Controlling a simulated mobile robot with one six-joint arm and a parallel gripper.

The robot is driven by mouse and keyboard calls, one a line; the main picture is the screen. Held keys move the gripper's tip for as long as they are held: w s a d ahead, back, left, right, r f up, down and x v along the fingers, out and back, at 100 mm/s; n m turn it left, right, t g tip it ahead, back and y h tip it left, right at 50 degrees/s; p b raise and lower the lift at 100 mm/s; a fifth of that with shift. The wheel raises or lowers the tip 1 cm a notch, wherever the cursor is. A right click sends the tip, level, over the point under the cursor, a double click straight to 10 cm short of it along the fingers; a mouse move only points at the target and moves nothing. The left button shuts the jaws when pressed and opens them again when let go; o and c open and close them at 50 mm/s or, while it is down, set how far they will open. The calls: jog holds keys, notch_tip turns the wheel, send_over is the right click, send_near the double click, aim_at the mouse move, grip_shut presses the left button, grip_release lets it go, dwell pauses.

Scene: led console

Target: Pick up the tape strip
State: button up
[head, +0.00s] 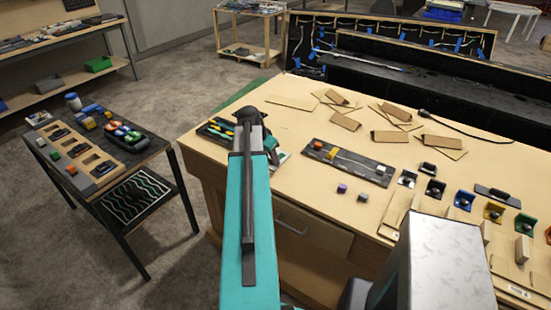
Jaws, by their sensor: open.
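I cannot pick out the tape strip with certainty. A dark flat board (376,176) on the wooden workbench (283,200) carries a thin pale strip (358,163) along its length, with a small yellow-orange block (324,150) at its left end. A smaller dark tray (206,132) with yellow and teal pieces lies at the bench's left edge, partly behind my arm. My gripper (262,138) is at the far end of my teal arm, over the bench's left part, left of the board. It is open; its fingertips are mostly hidden, and I see nothing held.
Small purple (342,188) and grey (362,197) cubes lie in front of the board. Brown cardboard pieces (345,121) lie behind it. Several coloured brackets (464,200) stand at the right. A dark side table (150,160) with trays stands at the left.

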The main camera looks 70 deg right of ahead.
jog(key=shift+f, duration=0.1)
dwell(0.5)
grip_shut()
dwell(0.3)
